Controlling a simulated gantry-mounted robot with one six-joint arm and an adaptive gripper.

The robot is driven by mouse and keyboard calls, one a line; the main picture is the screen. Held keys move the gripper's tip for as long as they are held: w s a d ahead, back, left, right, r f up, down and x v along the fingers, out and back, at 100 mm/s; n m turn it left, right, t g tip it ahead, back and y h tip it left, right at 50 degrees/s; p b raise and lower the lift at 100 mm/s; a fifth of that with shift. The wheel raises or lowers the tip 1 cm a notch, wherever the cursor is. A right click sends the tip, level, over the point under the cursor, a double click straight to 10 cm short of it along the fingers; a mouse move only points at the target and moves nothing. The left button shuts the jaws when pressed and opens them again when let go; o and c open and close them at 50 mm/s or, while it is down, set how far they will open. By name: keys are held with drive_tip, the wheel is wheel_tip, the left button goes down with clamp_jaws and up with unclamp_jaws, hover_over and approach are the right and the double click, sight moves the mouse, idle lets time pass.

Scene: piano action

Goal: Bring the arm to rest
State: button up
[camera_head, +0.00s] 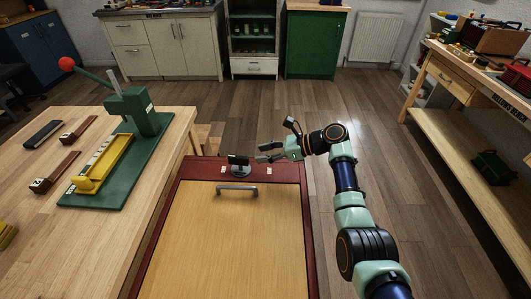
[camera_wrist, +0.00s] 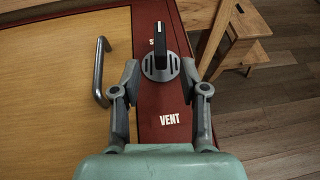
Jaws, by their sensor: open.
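My arm (camera_head: 347,178) reaches up from the lower right and bends left at its wrist. My gripper (camera_head: 268,152) is open and empty above the far edge of the dark red cabinet. In the wrist view its two fingers (camera_wrist: 160,90) stand wide apart. A vent knob (camera_head: 239,165) with a black and grey lever lies beyond and between the fingertips in the wrist view (camera_wrist: 161,65). I see no contact between the fingers and the knob.
The cabinet has a wooden panel (camera_head: 220,240) with a grey handle (camera_head: 237,190). A workbench at left carries a green press (camera_head: 138,110) with a red-balled lever and a yellow tray (camera_head: 105,163). Another bench (camera_head: 460,85) stands at right. The floor (camera_head: 400,150) between is open.

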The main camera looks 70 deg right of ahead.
drive_tip(key=shift+s, duration=0.1)
idle(0.6)
drive_tip(key=w+a+r+n+g+p, duration=0.1)
drive_tip(key=w+a+n+g+p, duration=0.15)
drive_tip(key=w+a+n, duration=0.65)
drive_tip(key=w+a+r+n+g+p, duration=0.1)
drive_tip(key=w+a+n+p, duration=0.35)
drive_tip(key=a, duration=0.75)
drive_tip(key=a+r+n+t+h+p, duration=0.1)
drive_tip(key=a+r+n+p, duration=0.35)
drive_tip(key=a, duration=0.85)
drive_tip(key=a+r+n+p, duration=0.2)
drive_tip(key=a+r+n, duration=0.3)
drive_tip(key=a+n, duration=0.6)
drive_tip(key=s+a+r+n+t+p, duration=0.25)
drive_tip(key=s+a+r+n, duration=0.25)
drive_tip(key=s+a+r, duration=0.4)
wheel_tip(320, 180, up, 37)
drive_tip(key=w+h+p, duration=0.1)
drive_tip(key=p, duration=3.6)
drive_tip(key=shift+w, duration=0.15)
drive_tip(key=shift+a+f, duration=0.1)
drive_tip(key=shift+f, duration=0.05)
